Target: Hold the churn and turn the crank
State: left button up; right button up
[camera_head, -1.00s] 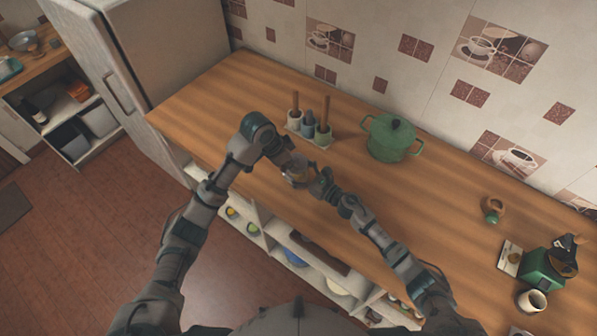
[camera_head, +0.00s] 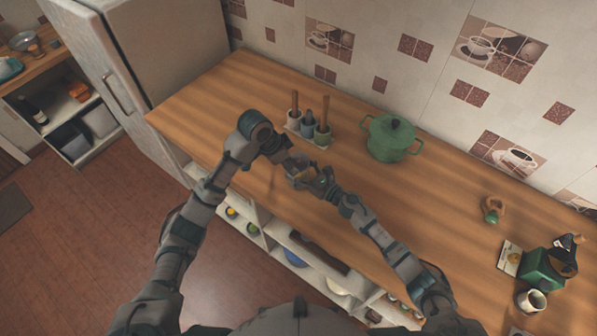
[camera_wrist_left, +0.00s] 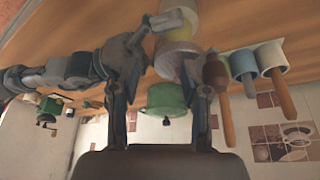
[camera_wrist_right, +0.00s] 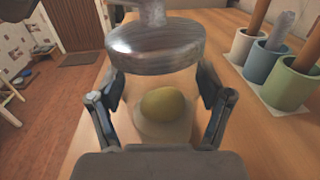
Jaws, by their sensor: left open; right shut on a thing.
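The churn (camera_head: 296,164) is a small clear jar with a grey round lid, held upright over the front part of the counter. In the right wrist view its lid (camera_wrist_right: 155,48) has a crank shaft rising from the top, and a yellow-green lump (camera_wrist_right: 163,104) sits inside the jar. My right gripper (camera_wrist_right: 160,92) is shut around the jar, one finger on each side. My left gripper (camera_wrist_left: 165,92) is open and empty close to the churn.
A holder with several cups and upright handles (camera_head: 307,125) stands just behind the churn. A green pot (camera_head: 392,140) is to its right. The counter's middle is clear.

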pick_arm(q)
notch_tip(320, 180, up, 7)
jog(key=shift+f, duration=0.2)
dwell(0.3)
pick_arm(e)
jog(key=o, duration=1.7)
jog(key=v, duration=1.1)
jog(key=shift+s+d, duration=0.2)
jog(key=shift+d, duration=0.1)
jog(key=shift+s+d, duration=0.15)
jog(key=shift+f, duration=0.1)
